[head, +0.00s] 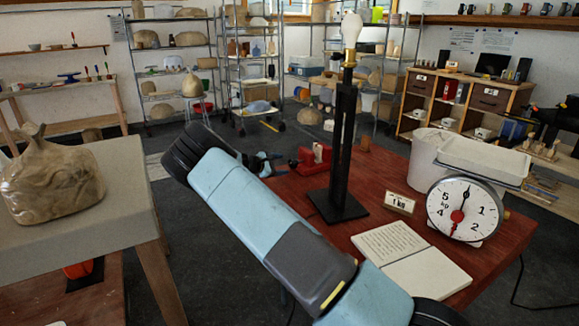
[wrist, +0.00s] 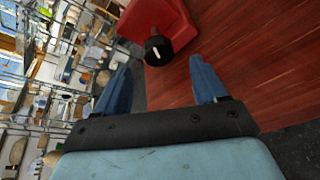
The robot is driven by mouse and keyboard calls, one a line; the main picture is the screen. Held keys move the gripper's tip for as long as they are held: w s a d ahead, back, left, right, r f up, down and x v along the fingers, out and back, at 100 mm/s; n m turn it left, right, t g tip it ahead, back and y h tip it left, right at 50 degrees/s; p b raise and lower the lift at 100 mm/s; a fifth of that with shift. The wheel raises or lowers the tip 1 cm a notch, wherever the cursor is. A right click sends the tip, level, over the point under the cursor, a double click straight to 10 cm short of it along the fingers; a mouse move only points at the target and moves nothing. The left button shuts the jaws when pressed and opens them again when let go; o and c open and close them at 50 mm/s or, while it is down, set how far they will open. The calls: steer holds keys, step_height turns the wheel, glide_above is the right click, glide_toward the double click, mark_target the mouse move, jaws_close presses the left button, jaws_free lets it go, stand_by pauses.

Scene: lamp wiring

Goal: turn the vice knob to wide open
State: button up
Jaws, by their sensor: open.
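The red vice (head: 313,158) stands near the far left edge of the red-brown table, just beyond my forearm in the head view. In the wrist view, part of its red body (wrist: 158,18) shows at the top. Its round black knob (wrist: 158,51) has a white mark and faces my gripper. My gripper (wrist: 160,76) is open, with a blue finger on each side and nothing between them. The knob appears ahead of the gap between the fingertips, and I see no contact. In the head view my gripper (head: 266,165) is small, left of the vice.
A lamp (head: 342,150) with a bare bulb stands on the table right of the vice. The table (head: 290,205) also bears a "1 kg" sign (head: 399,203), an open notebook (head: 410,257), a dial scale (head: 465,209) and a white bucket (head: 424,165). A clay-topped bench stands left.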

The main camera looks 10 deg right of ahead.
mark_target(291, 164)
steer(key=x, duration=0.7)
